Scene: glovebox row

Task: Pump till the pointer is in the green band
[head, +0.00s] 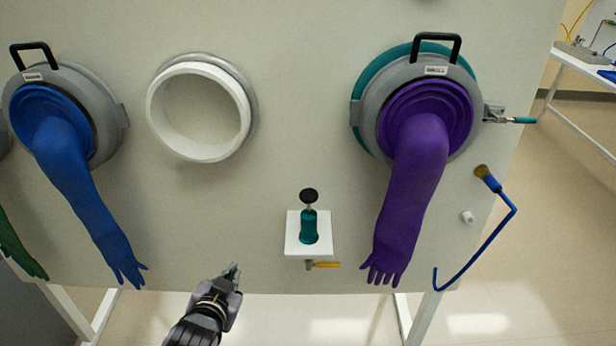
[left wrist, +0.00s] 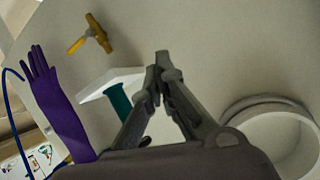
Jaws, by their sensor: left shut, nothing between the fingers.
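A teal hand pump (head: 309,228) with a black round knob (head: 309,195) stands upright on a small white shelf (head: 293,245) on the panel. A yellow-handled valve (head: 326,264) sits below the shelf. My left gripper (head: 234,269) is shut and empty, left of and lower than the pump, apart from it. No pointer or green band can be made out. My right gripper is not in view.
A purple glove (head: 410,195) hangs right of the pump, close to the shelf. A blue glove (head: 85,205) hangs at left. An open white port ring (head: 165,115) is at upper left. A blue brush (head: 495,235) hangs at right. Bare panel lies between gripper and pump.

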